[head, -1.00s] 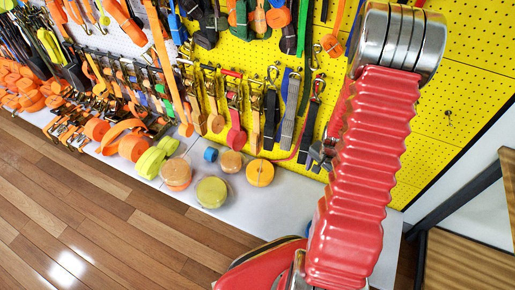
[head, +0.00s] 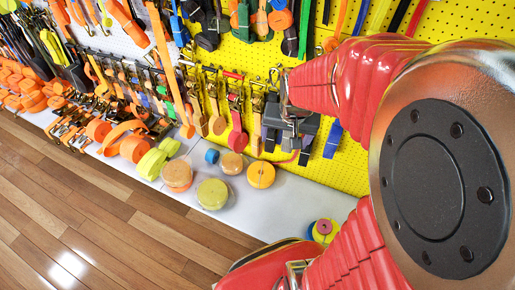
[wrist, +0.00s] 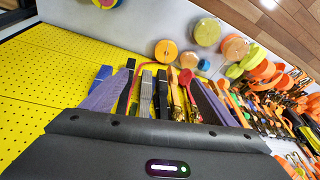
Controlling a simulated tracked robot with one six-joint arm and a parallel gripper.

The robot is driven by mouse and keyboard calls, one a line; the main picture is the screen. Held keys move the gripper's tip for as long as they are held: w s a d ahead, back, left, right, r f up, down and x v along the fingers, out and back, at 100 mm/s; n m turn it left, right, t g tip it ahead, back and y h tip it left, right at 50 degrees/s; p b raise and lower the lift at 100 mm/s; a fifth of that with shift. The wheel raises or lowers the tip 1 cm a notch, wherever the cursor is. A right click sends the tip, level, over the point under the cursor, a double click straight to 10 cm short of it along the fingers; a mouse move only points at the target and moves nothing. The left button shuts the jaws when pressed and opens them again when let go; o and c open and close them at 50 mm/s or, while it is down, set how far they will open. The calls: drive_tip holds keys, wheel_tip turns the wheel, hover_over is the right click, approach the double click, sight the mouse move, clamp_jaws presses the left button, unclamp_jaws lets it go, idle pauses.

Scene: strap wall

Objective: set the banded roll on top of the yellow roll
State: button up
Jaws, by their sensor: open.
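My gripper (head: 287,150) is open and empty, in front of the hanging straps. In the wrist view its two fingers (wrist: 160,82) are spread, with straps beyond them. A yellow-green roll (head: 212,193) lies on the pale ledge, left of and below my gripper; it also shows in the wrist view (wrist: 207,32). An orange-yellow roll (head: 260,174) lies right of it, and in the wrist view (wrist: 166,51) it is nearest the gap between the fingers. A multicoloured roll or stack (head: 325,230) sits farther right, partly behind my arm.
A tan roll (head: 232,163), a small blue roll (head: 211,156) and a tan-orange stack (head: 177,174) are also on the ledge (head: 285,207). Lime and orange straps crowd its left end. Straps hang from the yellow pegboard (head: 345,165) behind. Bare ledge lies right of the orange-yellow roll.

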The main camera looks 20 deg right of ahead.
drive_tip(key=s+a+r+n+t+y, duration=0.1)
drive_tip(key=s+a+r+n+t, duration=0.1)
drive_tip(key=s+a+r+n, duration=0.4)
drive_tip(key=shift+s+a+r+n, duration=0.4)
drive_tip(key=shift+s+a+r, duration=1.9)
drive_tip(key=shift+a+r, duration=1)
